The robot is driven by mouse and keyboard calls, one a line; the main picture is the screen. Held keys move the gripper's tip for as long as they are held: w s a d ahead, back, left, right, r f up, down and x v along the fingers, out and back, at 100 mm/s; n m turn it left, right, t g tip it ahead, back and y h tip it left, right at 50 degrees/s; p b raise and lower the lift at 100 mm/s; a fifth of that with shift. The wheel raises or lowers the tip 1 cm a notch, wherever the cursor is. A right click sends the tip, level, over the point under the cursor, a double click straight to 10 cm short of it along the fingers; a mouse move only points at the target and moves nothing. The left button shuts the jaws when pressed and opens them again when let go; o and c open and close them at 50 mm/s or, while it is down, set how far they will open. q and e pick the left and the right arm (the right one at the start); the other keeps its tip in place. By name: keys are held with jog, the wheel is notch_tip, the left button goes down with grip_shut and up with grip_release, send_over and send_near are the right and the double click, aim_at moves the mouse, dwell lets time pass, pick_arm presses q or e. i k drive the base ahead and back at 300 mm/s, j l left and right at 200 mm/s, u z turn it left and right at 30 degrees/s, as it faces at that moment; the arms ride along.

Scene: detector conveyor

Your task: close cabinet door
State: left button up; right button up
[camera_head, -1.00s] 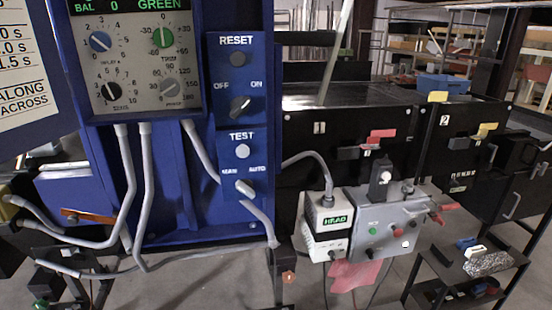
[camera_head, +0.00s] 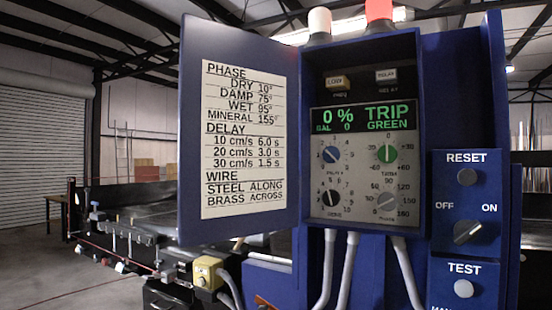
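The blue cabinet (camera_head: 432,165) stands at the centre right. Its door (camera_head: 192,130) is hinged on the cabinet's left side and swung wide open to the left. A white printed card (camera_head: 245,140) with phase, delay and wire settings is on the door's inner face. Inside the cabinet, a panel (camera_head: 362,170) with several knobs and a green-lettered display (camera_head: 362,117) is exposed. Neither of my grippers is in view.
A panel with RESET, OFF/ON and TEST controls (camera_head: 467,230) is right of the cabinet. Grey cables (camera_head: 327,270) hang below it. A yellow box (camera_head: 208,272) and conveyor (camera_head: 135,235) are at lower left. Open floor (camera_head: 45,270) lies far left.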

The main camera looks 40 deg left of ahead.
aim_at(239, 90)
jog(key=j+z, duration=0.15)
jog(key=j, duration=0.35)
jog(key=j+z, duration=0.15)
jog(key=j, duration=0.35)
jog(key=j+z, duration=0.15)
jog(key=j, duration=0.35)
jog(key=j+z, duration=0.15)
jog(key=j, duration=0.35)
jog(key=k+j+z, duration=0.15)
jog(key=j, duration=0.35)
jog(key=j+z, duration=0.15)
jog(key=j, duration=0.35)
jog(key=k+j+z, duration=0.15)
jog(key=j, duration=0.3)
